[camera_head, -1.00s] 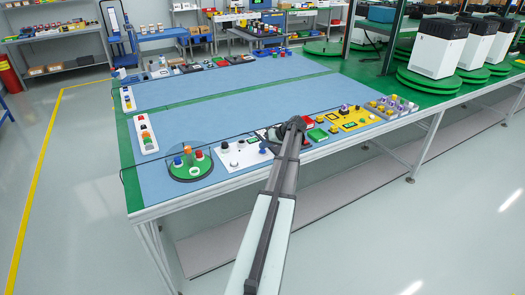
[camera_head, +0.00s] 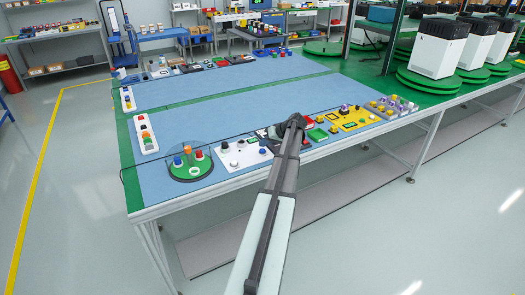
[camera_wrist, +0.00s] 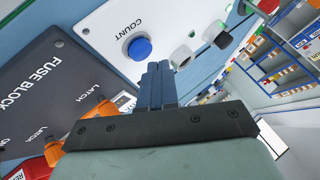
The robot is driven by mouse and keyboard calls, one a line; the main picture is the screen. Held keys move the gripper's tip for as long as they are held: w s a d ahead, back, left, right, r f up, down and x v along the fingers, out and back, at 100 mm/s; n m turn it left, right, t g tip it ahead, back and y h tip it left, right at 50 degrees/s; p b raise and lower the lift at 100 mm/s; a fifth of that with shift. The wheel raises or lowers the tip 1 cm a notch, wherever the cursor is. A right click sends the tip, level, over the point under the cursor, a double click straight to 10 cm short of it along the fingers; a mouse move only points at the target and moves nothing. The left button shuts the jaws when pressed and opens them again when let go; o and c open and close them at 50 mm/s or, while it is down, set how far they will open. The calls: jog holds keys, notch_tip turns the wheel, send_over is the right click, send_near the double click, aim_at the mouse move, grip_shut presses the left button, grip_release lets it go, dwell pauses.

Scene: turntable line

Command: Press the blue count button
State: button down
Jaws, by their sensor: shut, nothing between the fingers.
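The blue count button (camera_wrist: 139,48) sits on a white panel (camera_wrist: 98,32) marked COUNT in the wrist view. In the head view a small blue cap (camera_head: 263,143) shows on the white panel (camera_head: 240,160), just left of my arm's end. My gripper (camera_wrist: 158,66) is shut and empty. In the wrist view its fingertips appear just below and right of the button, with a small visible gap. Whether they touch the panel cannot be told. In the head view the fingers are mostly hidden by my dark wrist.
A dark FUSE BLOCK panel (camera_wrist: 45,85) with orange latches (camera_wrist: 103,112) lies beside the white panel. Other knobs (camera_wrist: 181,56) stand near the fingers. A green round plate (camera_head: 176,175) with coloured pegs sits left. The blue table middle (camera_head: 220,105) is clear.

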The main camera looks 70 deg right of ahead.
jog(key=shift+r, duration=0.2)
jog(key=shift+r, duration=2.45)
